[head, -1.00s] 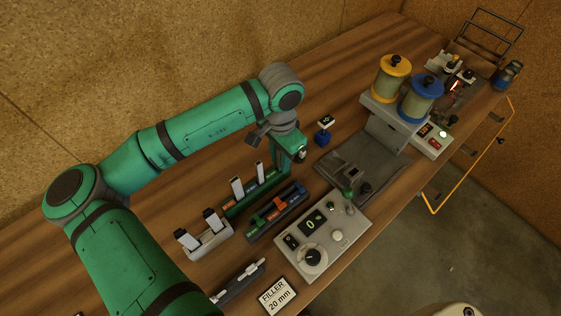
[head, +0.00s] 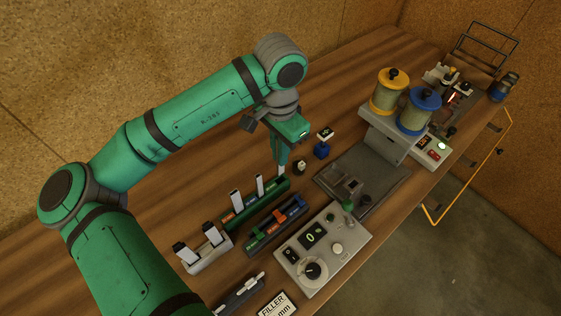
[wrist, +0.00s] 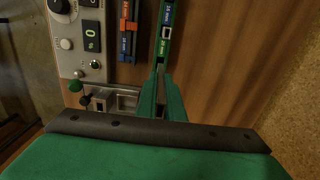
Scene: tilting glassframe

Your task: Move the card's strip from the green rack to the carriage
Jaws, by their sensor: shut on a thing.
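The card (head: 277,306) reads "FILLER" and a size in mm, partly cut off at the bottom edge of the head view. The green rack (head: 228,221) stands mid-bench with two pale strips (head: 237,200) upright in it. It also shows in the wrist view (wrist: 174,8), with size labels along it. My gripper (head: 282,172) points down at the rack's right end. In the wrist view its fingers (wrist: 161,80) are shut on a thin strip, mostly hidden between them. The grey plate with a small block (head: 353,187), perhaps the carriage, lies to the right.
A dark rack with orange and blue pieces (head: 266,224) and a control box (head: 322,250) stand in front. A small pale bottle (head: 299,168) and a blue-based button (head: 321,149) are close right of my gripper. Yellow (head: 389,92) and blue (head: 419,112) canisters stand further right.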

